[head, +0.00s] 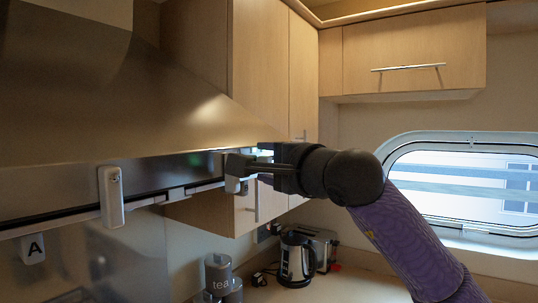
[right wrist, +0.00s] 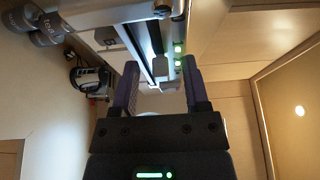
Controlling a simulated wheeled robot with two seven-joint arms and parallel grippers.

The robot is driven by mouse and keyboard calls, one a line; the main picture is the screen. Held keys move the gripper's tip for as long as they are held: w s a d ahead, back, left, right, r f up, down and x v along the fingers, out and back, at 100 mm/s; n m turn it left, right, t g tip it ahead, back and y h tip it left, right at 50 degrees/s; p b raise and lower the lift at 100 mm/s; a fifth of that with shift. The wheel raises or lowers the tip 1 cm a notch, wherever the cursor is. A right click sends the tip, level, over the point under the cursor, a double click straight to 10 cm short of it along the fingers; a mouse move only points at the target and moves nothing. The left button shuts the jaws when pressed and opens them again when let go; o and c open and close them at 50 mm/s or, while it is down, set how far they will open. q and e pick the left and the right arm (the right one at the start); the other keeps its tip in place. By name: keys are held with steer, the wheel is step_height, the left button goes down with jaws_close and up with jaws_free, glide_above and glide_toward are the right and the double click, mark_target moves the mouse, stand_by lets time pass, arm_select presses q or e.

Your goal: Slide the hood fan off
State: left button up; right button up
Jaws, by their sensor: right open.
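The metal range hood (head: 120,110) fills the left of the head view, with a slotted strip along its lower front edge. The hood strip (right wrist: 150,45) reaches in between or just beyond the fingertips; contact cannot be told. Small green lights (right wrist: 178,48) glow beside it. My left gripper is not in view.
Wooden cabinets (head: 270,65) adjoin the hood. A kettle (head: 296,260) and canisters (head: 218,272) stand on the counter below. An oval window (head: 465,185) is at right.

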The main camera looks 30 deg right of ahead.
jaws_close()
steer(key=shift+f, duration=0.1)
stand_by(1.3)
